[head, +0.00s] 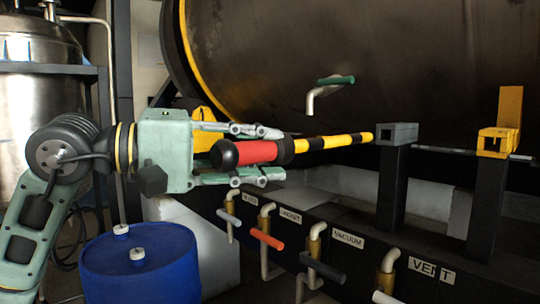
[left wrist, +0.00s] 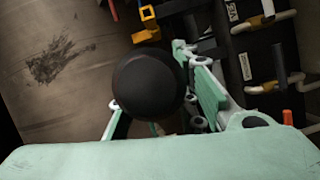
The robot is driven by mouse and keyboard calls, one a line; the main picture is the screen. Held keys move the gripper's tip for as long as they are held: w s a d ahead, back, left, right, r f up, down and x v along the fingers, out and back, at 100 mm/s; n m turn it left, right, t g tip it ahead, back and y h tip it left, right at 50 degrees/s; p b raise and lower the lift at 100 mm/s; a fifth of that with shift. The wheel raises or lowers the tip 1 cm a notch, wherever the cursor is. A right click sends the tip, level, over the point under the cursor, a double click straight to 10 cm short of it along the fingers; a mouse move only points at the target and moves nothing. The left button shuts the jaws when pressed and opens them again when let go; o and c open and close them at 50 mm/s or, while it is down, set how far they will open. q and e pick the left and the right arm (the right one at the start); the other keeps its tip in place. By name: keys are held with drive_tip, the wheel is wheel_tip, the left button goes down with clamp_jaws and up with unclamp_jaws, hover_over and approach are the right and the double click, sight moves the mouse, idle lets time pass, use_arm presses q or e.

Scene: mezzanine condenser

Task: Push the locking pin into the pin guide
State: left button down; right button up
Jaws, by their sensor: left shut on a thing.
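The locking pin (head: 252,152) has a black knob, a red grip and a yellow-and-black striped shaft. My left gripper (head: 268,154) is shut on its red grip and holds it nearly level, with the shaft pointing right. The pin guide (head: 397,133) is a grey square block on a dark post. The shaft's tip is right at the guide's left side; I cannot tell whether it is inside the opening. In the left wrist view the pin's black knob (left wrist: 148,85) hides the shaft between the fingers (left wrist: 165,112). My right gripper is not in view.
A yellow bracket (head: 499,141) stands on another post right of the guide, with a thin rod near it. Below is a dark panel with labelled valves, such as VACUUM (head: 348,237). A large dark tank (head: 400,60) fills the back. A blue drum (head: 140,265) stands lower left.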

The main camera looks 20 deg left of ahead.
sight(211, 156)
use_arm(q)
drive_tip(key=shift+s+a+b, duration=0.45)
drive_tip(key=shift+s, duration=0.55)
drive_tip(key=shift+s+a+b, duration=0.45)
drive_tip(key=shift+s+b, duration=0.05)
drive_tip(key=shift+s, duration=0.55)
drive_tip(key=shift+s+a+b, duration=0.45)
drive_tip(key=shift+s, duration=0.55)
drive_tip(key=s+a+b, duration=0.2)
drive_tip(key=s+a, duration=0.2)
drive_tip(key=s, duration=0.5)
drive_tip(key=s+a+b, duration=0.3)
drive_tip(key=s+a, duration=0.1)
drive_tip(key=s, duration=0.6)
drive_tip(key=shift+a, duration=0.3)
drive_tip(key=shift+r, duration=0.15)
